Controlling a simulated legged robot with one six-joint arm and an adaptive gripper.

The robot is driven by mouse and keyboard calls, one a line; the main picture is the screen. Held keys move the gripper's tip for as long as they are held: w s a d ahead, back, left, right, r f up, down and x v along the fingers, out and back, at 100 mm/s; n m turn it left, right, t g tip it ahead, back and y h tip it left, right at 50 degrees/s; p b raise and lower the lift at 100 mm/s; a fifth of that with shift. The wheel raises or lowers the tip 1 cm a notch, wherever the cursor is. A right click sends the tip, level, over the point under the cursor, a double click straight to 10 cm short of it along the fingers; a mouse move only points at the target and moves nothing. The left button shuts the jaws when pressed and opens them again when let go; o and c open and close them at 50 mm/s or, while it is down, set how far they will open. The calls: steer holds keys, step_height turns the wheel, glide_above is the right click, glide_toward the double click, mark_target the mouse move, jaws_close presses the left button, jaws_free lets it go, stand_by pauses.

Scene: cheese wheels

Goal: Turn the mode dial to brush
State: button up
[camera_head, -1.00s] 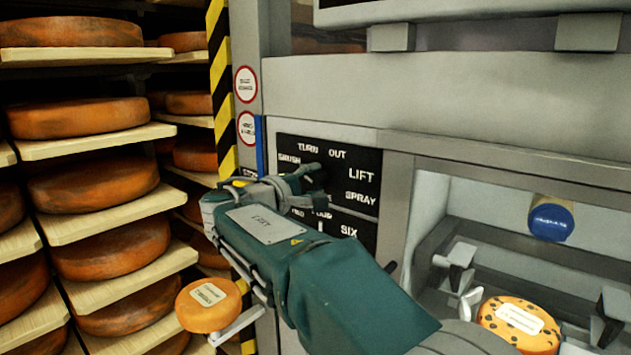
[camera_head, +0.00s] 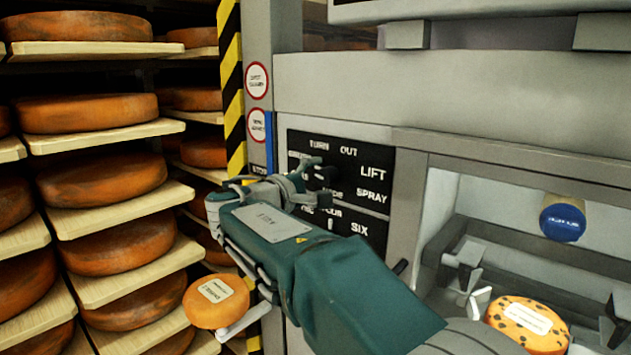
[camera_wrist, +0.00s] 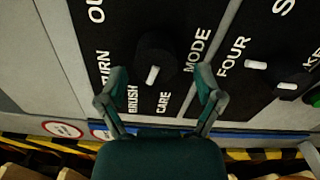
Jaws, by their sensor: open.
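The mode dial (camera_wrist: 155,60) is a round black knob with a white pointer mark on a black panel (camera_head: 345,145). In the wrist view the mark points down and slightly left, toward the space between the BRUSH label (camera_wrist: 132,99) and the CARE label (camera_wrist: 163,99). My gripper (camera_wrist: 161,88) is open, with one finger left and one right of the dial's lower side. No contact shows. In the head view my gripper (camera_head: 318,180) is in front of the panel and hides much of the dial and nearby labels.
More small knobs (camera_wrist: 286,86) and a green button (camera_wrist: 316,97) lie to the right in the wrist view. In the head view cheese shelves (camera_head: 105,130) stand left, a small cheese (camera_head: 216,302) is beside my arm, and an open bay (camera_head: 500,240) is right.

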steer(key=shift+s+d+r, duration=0.1)
steer(key=shift+s+d, duration=0.15)
steer(key=v, duration=1.1)
steer(key=shift+a, duration=0.55)
steer(key=shift+s, duration=0.1)
steer(key=w+d+n, duration=0.2)
steer(key=w+d, duration=0.1)
steer(key=w+d+n, duration=0.2)
steer(key=w+d, duration=0.1)
steer(key=w+d+n, duration=0.2)
steer(key=w+d, duration=0.1)
steer(key=w, duration=0.1)
steer(key=shift+r+n, duration=0.1)
steer(key=shift+n, duration=0.2)
